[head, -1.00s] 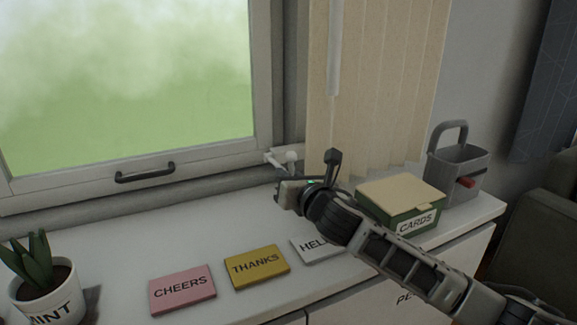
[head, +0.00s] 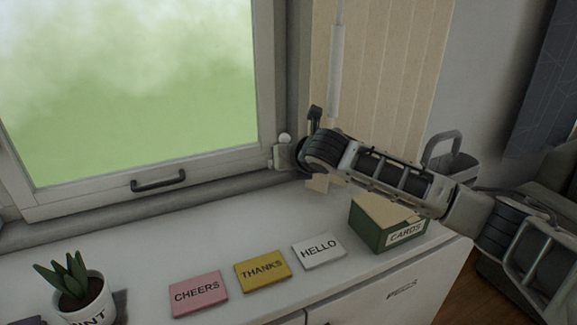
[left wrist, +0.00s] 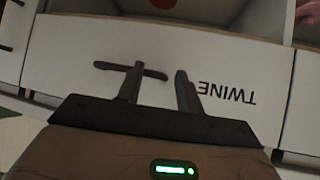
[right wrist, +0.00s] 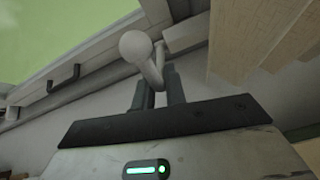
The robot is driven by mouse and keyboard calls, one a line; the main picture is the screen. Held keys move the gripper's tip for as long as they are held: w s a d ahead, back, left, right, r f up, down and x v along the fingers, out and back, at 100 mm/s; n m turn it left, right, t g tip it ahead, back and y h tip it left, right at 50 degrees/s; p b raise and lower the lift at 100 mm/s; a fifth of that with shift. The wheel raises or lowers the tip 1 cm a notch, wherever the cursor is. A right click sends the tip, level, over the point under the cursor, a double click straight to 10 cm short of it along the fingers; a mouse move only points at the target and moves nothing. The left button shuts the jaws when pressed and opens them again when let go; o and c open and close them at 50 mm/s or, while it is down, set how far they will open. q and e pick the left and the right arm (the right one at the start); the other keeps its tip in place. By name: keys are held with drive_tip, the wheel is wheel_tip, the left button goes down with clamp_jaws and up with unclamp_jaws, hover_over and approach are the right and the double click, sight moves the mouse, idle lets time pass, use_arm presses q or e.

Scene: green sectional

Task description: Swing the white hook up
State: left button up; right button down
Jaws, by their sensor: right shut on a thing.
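The white hook (right wrist: 140,58) with its round knob is in the right wrist view, by the corner of the window frame. Its lower part meets the fingers of my right gripper (right wrist: 159,88), which is shut on it. In the head view the knob (head: 284,138) shows just above my right gripper (head: 283,156), whose body hides most of the hook. My left gripper (left wrist: 157,85) is open and empty, in front of a white drawer front labelled TWINE (left wrist: 228,93).
On the white sill lie CHEERS (head: 198,294), THANKS (head: 262,270) and HELLO (head: 318,251) cards. A CARDS box (head: 376,224), a grey caddy (head: 452,168) and a potted plant (head: 83,295) also stand there. A beige blind (head: 385,75) hangs behind my right arm.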

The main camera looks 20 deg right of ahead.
drive_tip(key=shift+w+d+r, duration=0.1)
drive_tip(key=shift+w+r, duration=0.1)
drive_tip(key=shift+r, duration=0.1)
drive_tip(key=c, duration=1.5)
unclamp_jaws()
drive_tip(key=shift+f, duration=0.1)
drive_tip(key=shift+s, duration=0.1)
drive_tip(key=v, duration=0.8)
drive_tip(key=b+v, duration=0.1)
drive_tip(key=v, duration=0.6)
drive_tip(key=shift+s+r, duration=0.1)
drive_tip(key=shift+r, duration=0.45)
